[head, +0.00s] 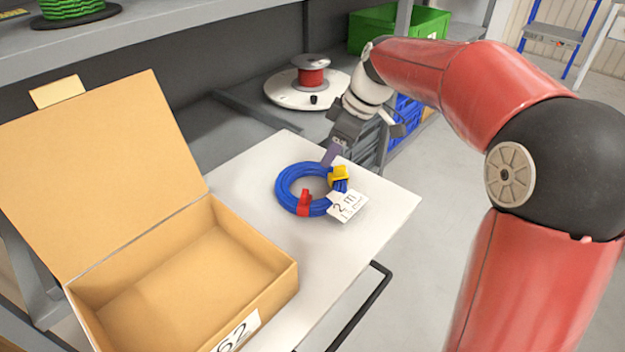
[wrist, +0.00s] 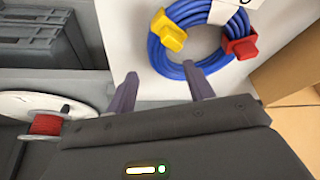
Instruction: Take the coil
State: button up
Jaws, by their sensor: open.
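A blue cable coil (head: 290,187) lies flat on the white tabletop (head: 389,201). A red clip (head: 304,202) and a yellow clip (head: 339,173) sit on its ring, and a white tag (head: 347,206) reading "2 m" hangs at its right. My gripper (head: 331,155) is above the table at the coil's far side. The wrist view shows the coil (wrist: 158,52) ahead of my gripper (wrist: 160,88), whose two fingers are apart with nothing between them. The right finger's tip is close to the coil's edge; I cannot tell whether it touches.
An open, empty cardboard box (head: 183,275) marked "62" stands at the table's left, its lid raised. Behind are a red reel (head: 311,76) on a white disc, a green reel (head: 70,8) on a shelf and a green crate (head: 412,22). The tabletop right of the coil is clear.

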jog(key=x, duration=0.5)
jog(key=shift+w+a+f, duration=0.15)
jog(key=shift+w+f, duration=0.15)
grip_shut()
